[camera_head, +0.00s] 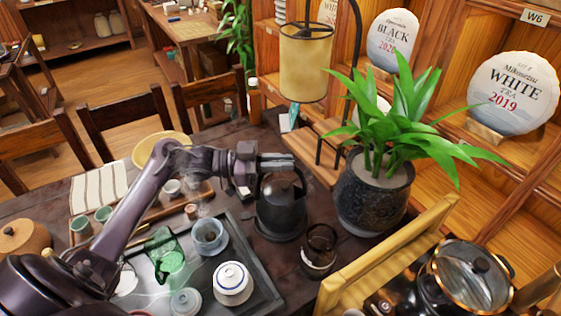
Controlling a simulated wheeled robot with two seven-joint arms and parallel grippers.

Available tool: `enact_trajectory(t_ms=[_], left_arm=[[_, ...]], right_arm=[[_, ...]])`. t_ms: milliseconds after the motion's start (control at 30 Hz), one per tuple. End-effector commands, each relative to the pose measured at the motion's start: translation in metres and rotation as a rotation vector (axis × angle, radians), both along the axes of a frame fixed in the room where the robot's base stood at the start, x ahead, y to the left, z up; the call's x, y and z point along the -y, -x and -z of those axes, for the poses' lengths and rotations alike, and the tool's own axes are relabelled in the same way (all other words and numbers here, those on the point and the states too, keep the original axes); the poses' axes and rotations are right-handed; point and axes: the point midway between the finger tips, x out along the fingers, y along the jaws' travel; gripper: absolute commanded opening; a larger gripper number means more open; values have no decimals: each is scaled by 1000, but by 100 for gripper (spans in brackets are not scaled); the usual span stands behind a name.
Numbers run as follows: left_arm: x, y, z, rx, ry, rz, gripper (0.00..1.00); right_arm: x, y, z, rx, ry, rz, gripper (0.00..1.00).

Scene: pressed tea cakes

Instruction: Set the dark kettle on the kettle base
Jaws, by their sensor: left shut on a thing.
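The dark kettle (281,208) is upright on the dark table, just right of the tea tray. My left gripper (284,161) reaches in from the left and is shut on the kettle's top handle. A dark round rim, which looks like the kettle base (281,237), shows under the kettle's lower edge. Most of it is hidden by the kettle, and I cannot tell whether the two touch. My right gripper is not in view.
A large potted plant (372,190) stands close right of the kettle. A dark glass (319,250) is just in front. The tea tray (262,292) holds a white lidded bowl (232,284) and several cups. A yellow wooden rail (390,255) and glass-lidded pot (472,277) fill the lower right.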

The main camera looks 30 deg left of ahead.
Motion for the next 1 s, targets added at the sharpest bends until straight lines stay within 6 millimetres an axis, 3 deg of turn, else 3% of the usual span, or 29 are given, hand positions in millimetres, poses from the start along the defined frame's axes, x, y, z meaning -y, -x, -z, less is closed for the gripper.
enact_trajectory(t_ms=[1000], left_arm=[[0, -1, 4, 7, 3, 0, 0]], right_arm=[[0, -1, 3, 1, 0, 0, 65]])
